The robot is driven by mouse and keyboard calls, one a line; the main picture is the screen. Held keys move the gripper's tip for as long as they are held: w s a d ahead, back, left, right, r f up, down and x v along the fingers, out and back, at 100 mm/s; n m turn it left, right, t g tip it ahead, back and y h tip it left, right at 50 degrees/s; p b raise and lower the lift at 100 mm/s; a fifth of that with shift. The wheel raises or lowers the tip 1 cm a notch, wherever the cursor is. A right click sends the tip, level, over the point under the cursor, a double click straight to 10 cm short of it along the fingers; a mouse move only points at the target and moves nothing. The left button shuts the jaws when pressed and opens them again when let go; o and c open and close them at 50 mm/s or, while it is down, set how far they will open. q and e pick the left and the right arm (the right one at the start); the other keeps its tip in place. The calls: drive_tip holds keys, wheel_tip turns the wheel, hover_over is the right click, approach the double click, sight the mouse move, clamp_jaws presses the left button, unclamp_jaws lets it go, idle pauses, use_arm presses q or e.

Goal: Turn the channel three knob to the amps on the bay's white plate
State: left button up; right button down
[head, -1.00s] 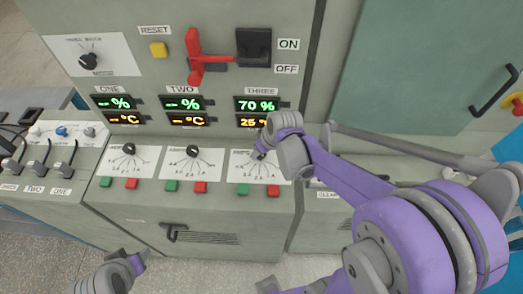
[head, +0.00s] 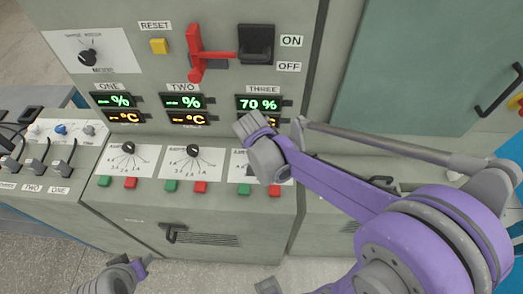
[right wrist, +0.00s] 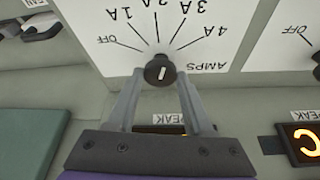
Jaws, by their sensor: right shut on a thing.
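The channel three knob (right wrist: 160,71) is a small black knob with a white line, on a white amps dial (right wrist: 235,45) that appears upside down in the right wrist view. Marks OFF, 1A, 2A, 3A and 4A fan out around it. My right gripper (right wrist: 162,80) is shut on the knob, one finger on each side. The line stands nearly upright in that view; which end points cannot be told. In the head view my right wrist hides the knob and most of the dial. My left gripper (head: 138,268) is low at the left, away from the panel; its opening is unclear.
Dials for channel one (head: 128,150) and channel two (head: 194,152) sit left of channel three. Green and red buttons line the edge below. Channel three's upper display (head: 258,104) reads 70 %. A red lever (head: 197,50) stands above. Cabled bays labelled THREE, TWO, ONE are at far left.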

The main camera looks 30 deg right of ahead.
drive_tip(key=shift+m+g+h, duration=0.3)
drive_tip(key=shift+m+g, duration=0.1)
drive_tip(key=shift+m, duration=0.7)
drive_tip(key=shift+c, duration=1.4)
unclamp_jaws()
drive_tip(key=v, duration=1.1)
drive_tip(key=shift+p, duration=0.4)
drive_tip(key=shift+s+f, duration=0.1)
drive_tip(key=shift+f, duration=0.05)
